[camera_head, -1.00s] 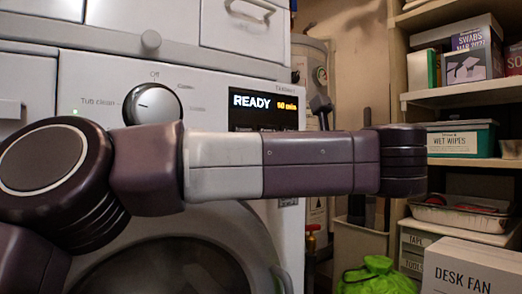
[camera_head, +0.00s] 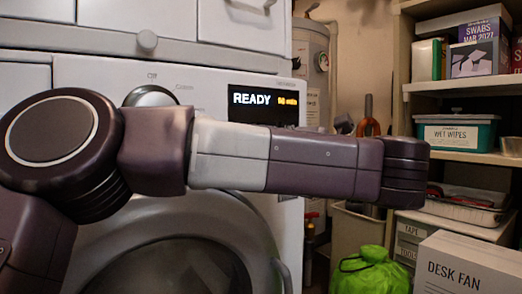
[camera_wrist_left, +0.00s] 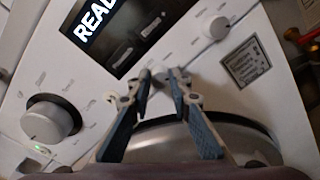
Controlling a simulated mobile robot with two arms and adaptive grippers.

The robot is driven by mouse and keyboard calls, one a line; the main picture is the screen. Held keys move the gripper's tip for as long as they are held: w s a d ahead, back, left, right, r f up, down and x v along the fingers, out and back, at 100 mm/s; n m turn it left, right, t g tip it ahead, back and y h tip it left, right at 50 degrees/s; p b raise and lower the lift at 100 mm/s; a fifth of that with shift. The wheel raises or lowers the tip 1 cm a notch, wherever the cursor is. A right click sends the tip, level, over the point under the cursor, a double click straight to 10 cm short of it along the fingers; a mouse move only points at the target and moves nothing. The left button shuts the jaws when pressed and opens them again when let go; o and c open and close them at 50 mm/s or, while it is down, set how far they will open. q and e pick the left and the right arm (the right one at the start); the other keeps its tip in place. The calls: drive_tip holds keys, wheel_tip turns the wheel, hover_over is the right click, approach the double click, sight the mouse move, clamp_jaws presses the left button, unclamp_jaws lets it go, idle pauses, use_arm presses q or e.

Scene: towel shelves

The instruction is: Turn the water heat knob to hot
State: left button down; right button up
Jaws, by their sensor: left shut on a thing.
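In the left wrist view my left gripper (camera_wrist_left: 162,76) is in front of the white control panel of the machine. Its two fingers are drawn close together, shut on a small knob below the display; the fingertips mostly hide it, and I cannot read its setting. Another small round knob (camera_wrist_left: 217,27) is up and to the right, apart from the fingers. A large round knob (camera_wrist_left: 46,120) is at the left. In the head view the large knob (camera_head: 150,96) shows partly above my left forearm; the forearm hides the gripper and small knobs. My right gripper is not in view.
The display (camera_head: 264,105) reads READY. The round door (camera_head: 165,262) is below the panel. At the right are shelves with a wet wipes box (camera_head: 455,132), a desk fan box (camera_head: 467,268) and a green bag (camera_head: 370,272).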

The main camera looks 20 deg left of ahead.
use_arm(q)
drive_tip(key=shift+d, duration=0.1)
idle(0.4)
drive_tip(key=c, duration=1.8)
unclamp_jaws()
drive_tip(key=shift+o, duration=0.2)
drive_tip(key=v, duration=1.2)
drive_tip(key=shift+f, duration=0.1)
